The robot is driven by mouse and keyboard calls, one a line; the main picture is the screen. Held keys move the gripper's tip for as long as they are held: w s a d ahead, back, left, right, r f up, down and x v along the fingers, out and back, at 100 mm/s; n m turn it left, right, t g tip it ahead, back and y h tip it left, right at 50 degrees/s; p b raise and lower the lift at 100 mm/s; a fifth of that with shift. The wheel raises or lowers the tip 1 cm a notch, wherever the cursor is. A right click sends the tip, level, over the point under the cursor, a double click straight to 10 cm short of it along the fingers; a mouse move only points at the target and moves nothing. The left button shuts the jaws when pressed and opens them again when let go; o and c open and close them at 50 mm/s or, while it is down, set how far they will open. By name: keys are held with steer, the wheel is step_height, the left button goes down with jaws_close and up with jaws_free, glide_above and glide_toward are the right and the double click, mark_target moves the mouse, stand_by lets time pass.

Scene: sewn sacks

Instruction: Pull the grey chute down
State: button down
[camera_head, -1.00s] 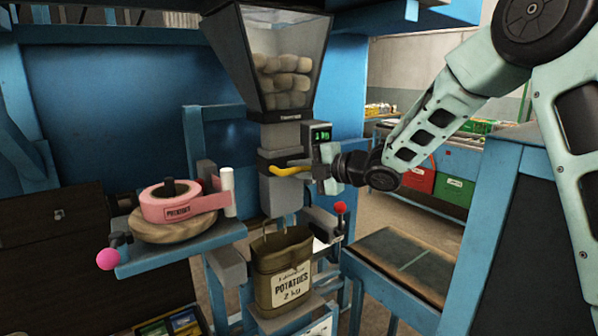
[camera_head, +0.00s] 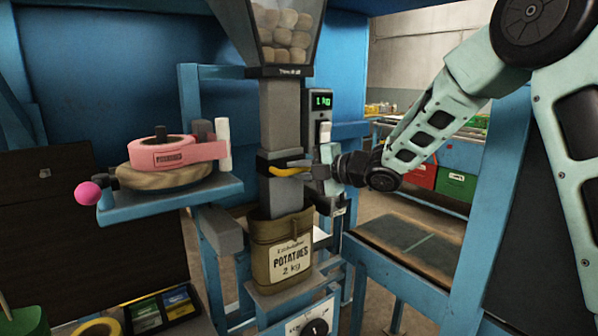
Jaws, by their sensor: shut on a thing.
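The grey chute (camera_head: 280,115) hangs below the clear hopper (camera_head: 286,38) of potatoes. Its sleeve has a black band with a yellow handle (camera_head: 291,168). The sleeve's lower end reaches the open mouth of an olive sack (camera_head: 287,262) labelled "POTATOES 2 kg"; the rim hides the end itself. My gripper (camera_head: 314,173) comes from the right and is shut on the yellow handle. The fingertips are small in view and partly hidden against the chute.
A shelf (camera_head: 175,199) with a pink label-tape roll (camera_head: 176,154) and a pink knob (camera_head: 88,193) juts out at left. A green display (camera_head: 321,101) stands behind my gripper. A conveyor (camera_head: 410,241) lies at right. A dial box (camera_head: 307,319) is below the sack.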

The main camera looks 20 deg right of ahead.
steer(key=c, duration=1.4)
jaws_free()
steer(key=shift+f, duration=0.45)
steer(key=shift+r, duration=0.15)
steer(key=b+v, duration=0.3)
steer(key=v, duration=1.4)
steer(key=shift+s+d, duration=0.2)
steer(key=shift+r, duration=0.15)
